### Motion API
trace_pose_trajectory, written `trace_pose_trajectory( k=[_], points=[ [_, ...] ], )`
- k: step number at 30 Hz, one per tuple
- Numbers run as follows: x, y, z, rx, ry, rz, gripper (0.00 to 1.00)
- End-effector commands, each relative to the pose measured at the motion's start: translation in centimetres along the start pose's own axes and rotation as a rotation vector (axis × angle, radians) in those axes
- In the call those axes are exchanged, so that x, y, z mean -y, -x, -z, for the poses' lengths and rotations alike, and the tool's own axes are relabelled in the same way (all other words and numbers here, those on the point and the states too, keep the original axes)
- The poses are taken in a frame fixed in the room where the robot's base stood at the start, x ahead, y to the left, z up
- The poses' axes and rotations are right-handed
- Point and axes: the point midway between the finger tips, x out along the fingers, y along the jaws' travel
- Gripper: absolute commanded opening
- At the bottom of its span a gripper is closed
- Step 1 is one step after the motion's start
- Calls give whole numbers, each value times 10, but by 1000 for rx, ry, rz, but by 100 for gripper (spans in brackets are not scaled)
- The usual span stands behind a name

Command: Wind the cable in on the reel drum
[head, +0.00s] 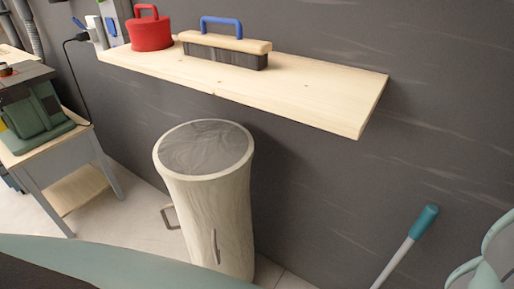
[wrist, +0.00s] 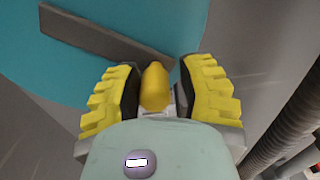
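In the wrist view, a teal round surface (wrist: 135,15), seemingly the reel drum, fills the upper part. A dark grey crank bar (wrist: 95,37) crosses it, with a yellow knob (wrist: 155,88) at its lower right end. No cable can be made out on the drum here. The head view does not show the knob or my gripper.
A pale bin (head: 215,205) stands below. A bench (head: 50,160) is at left, a teal-handled pole (head: 405,245) at right. A ribbed hose (wrist: 283,125) shows in the wrist view.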

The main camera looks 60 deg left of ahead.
Motion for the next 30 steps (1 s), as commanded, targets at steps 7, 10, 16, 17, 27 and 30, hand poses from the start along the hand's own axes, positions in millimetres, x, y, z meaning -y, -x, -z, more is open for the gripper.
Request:
trace_pose_trajectory(
  k=[7,10,16,17,27,30],
  points=[
    [8,0,-6,-1,1,4,37],
    [7,0,-6,-1,1,3,37],
    [10,0,-17,-1,1,4,37],
    [11,0,-21,0,1,4,37],
    [21,0,-53,-1,2,3,37],
    [21,0,-51,-1,2,2,37]
  ],
)
